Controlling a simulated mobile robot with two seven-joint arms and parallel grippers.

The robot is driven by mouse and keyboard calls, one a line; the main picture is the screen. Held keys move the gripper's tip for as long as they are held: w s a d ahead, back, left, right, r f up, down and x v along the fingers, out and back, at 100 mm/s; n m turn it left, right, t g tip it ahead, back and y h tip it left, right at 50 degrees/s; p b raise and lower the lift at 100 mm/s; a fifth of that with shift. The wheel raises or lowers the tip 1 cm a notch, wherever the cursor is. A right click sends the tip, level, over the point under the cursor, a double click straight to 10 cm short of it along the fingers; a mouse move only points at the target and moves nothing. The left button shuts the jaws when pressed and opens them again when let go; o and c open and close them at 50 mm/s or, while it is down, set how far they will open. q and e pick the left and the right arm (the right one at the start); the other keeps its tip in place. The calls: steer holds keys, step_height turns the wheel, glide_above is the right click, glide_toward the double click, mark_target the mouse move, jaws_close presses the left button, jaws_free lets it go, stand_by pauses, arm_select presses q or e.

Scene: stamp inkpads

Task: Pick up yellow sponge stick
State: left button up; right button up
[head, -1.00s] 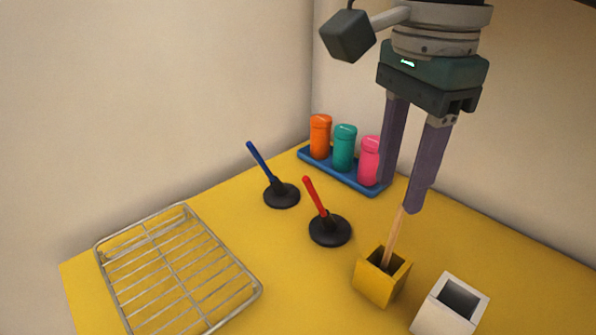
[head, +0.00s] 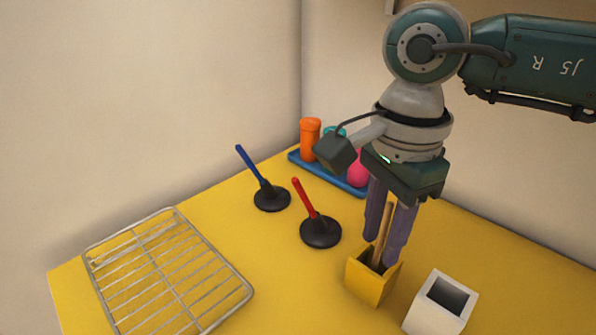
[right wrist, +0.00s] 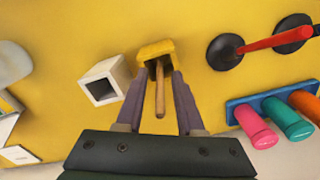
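A light wooden stick (head: 383,235), the handle of the yellow sponge stick, stands tilted in a square yellow holder (head: 366,283). Its lower end is hidden inside the holder. In the right wrist view the stick (right wrist: 160,92) sticks out of the yellow holder (right wrist: 153,50) toward the camera. My right gripper (head: 381,250) is lowered over it, with its purple fingers pointing down near the holder's rim. In the wrist view the fingers stand on either side of the stick, with gaps between. The gripper is open. My left gripper is not in view.
A white square holder (head: 443,305) stands close right of the yellow one. Red-handled (head: 321,232) and blue-handled (head: 271,198) black stampers lie to the left. A blue tray (head: 347,185) with coloured bottles is behind, and a wire rack (head: 232,267) is at the left.

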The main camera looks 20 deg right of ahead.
jaws_close()
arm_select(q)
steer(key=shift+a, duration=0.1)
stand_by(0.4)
